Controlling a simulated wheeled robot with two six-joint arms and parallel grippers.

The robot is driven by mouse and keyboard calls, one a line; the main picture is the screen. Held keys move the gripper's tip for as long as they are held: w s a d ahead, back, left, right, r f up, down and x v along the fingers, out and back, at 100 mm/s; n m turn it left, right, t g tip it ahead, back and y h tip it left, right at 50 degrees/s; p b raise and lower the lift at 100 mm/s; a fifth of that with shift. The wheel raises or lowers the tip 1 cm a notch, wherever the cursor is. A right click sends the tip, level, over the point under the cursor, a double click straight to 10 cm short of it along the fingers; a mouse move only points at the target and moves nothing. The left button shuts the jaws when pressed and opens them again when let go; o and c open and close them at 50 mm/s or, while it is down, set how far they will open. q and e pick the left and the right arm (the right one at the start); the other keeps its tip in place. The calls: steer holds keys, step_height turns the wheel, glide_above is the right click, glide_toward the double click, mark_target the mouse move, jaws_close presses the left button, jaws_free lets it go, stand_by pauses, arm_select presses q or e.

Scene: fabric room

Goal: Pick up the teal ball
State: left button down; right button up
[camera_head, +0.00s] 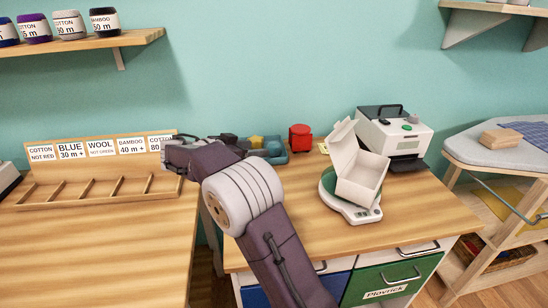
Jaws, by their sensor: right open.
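A small teal rounded thing (274,148), which looks like the teal ball, is at the back of the right-hand wooden desk, by a blue-grey holder. It is small in the view, and I cannot tell its exact shape. My right arm reaches up from the bottom edge and bends left. My right gripper (182,153) is open in front of the label rack's right end, left of the teal thing and apart from it. I see nothing between its fingers. My left gripper is out of view.
A yellow thing (256,142) and a red canister (300,138) flank the teal one. A green-and-white scale (362,214) bears an open white box (358,173). A label printer (395,138) stands behind. A compartment rack (100,190) is left; the left table's front is clear.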

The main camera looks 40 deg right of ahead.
mark_target(270, 148)
steer(key=b+x, duration=0.1)
steer(key=x, duration=0.7)
steer(key=shift+d+f+b, duration=0.3)
steer(key=shift+f+b, duration=0.05)
steer(key=shift+b, duration=0.05)
steer(key=c, duration=1)
